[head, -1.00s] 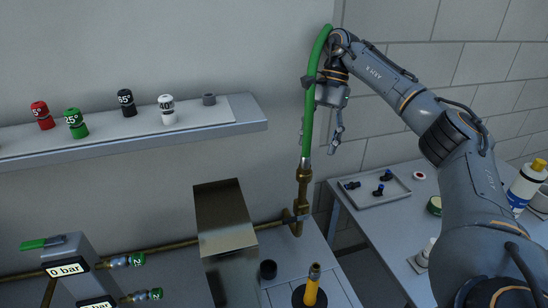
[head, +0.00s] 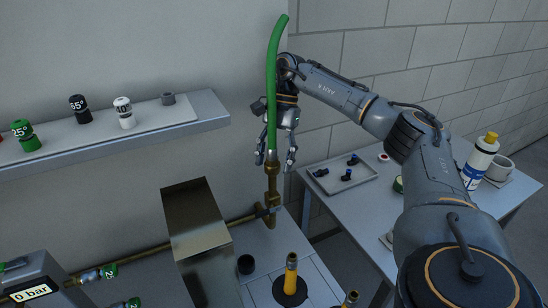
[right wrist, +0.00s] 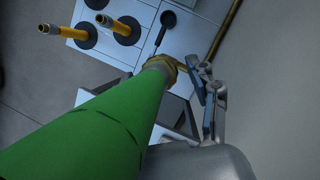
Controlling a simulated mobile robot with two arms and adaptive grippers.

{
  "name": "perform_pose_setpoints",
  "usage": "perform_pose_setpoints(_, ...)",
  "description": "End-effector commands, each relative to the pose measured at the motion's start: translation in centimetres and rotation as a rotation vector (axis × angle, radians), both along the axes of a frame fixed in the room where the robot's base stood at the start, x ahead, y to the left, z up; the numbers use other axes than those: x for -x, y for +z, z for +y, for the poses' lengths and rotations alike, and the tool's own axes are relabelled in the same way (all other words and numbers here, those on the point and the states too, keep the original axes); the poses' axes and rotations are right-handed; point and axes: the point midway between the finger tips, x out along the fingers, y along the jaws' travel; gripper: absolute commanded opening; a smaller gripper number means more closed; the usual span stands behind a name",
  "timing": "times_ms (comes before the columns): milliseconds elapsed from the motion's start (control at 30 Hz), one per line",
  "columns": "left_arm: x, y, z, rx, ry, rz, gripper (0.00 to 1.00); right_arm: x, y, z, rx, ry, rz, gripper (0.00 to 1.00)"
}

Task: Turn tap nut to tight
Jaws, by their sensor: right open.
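The brass tap nut (head: 272,166) sits on the upright brass pipe, at the lower end of a green hose (head: 272,90). In the right wrist view, the brass fitting (right wrist: 160,66) shows beyond the hose's far end. My right gripper (head: 276,158) is open and points down at about the nut's height. The hose crosses in front of it and hides part of it. In the right wrist view, its fingers (right wrist: 206,92) are right of the hose, apart from the brass. I cannot tell whether they straddle the nut. My left gripper is out of view.
The shelf (head: 205,112) holds coloured knobs. A side table on the right holds a tray (head: 341,178) and a bottle (head: 479,163).

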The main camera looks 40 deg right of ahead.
Motion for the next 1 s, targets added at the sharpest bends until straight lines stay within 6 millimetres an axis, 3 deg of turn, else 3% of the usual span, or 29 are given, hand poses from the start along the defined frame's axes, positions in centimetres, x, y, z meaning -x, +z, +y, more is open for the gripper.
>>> perform_pose_setpoints(100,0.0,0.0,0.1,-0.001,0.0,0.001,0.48,0.0,0.0,0.0,0.0,0.0,0.0,0.56)
perform_pose_setpoints(300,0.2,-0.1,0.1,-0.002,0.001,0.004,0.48,0.0,0.0,0.0,0.0,0.0,0.0,0.15)
perform_pose_setpoints(367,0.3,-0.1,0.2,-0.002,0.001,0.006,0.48,0.0,0.0,0.0,0.0,0.0,0.0,0.05)
perform_pose_setpoints(1000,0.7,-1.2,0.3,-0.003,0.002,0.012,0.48,0.1,-0.2,0.0,-0.002,-0.127,0.001,0.05)
